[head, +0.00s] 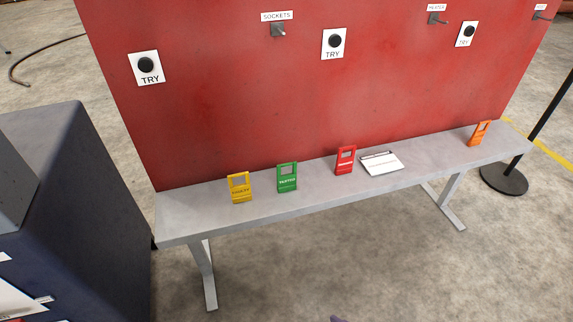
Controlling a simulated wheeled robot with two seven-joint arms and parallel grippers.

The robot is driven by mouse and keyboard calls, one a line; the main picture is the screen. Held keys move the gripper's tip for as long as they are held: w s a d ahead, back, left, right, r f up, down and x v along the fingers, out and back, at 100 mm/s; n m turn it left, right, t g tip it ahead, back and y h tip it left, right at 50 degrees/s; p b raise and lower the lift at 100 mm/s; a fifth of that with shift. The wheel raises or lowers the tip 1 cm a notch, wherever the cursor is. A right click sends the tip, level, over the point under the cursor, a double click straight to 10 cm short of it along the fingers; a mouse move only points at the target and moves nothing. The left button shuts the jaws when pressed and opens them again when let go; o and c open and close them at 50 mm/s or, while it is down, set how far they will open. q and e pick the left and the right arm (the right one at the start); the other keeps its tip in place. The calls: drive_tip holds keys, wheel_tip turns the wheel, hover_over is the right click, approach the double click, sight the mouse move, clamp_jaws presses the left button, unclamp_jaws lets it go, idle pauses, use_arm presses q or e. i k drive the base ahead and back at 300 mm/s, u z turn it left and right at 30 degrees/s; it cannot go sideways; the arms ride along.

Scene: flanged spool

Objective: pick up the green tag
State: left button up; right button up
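The green tag (287,178) stands upright, or nearly so, on the grey bench (220,218) in front of the red panel. It has a window near its top and a white printed word that looks like "HEATER". It is between a yellow tag (239,187) on its left and a red tag (345,160) on its right, apart from both. Neither of my grippers shows in the head view. A small dark purplish bit at the bottom edge is too little to identify.
A white card (381,163) lies by the red tag; an orange tag (479,133) stands at the bench's right end. The red panel (220,100) with pegs and TRY buttons rises behind. A dark cabinet (95,200) is at left, a post base (503,179) at right. Floor in front is clear.

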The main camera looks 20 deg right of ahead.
sight(288, 181)
drive_tip(key=u, duration=0.05)
drive_tip(key=k, duration=0.95)
drive_tip(key=u, duration=1)
drive_tip(key=i, duration=1.15)
drive_tip(key=z, duration=0.7)
drive_tip(key=i, duration=0.55)
drive_tip(key=z, duration=0.45)
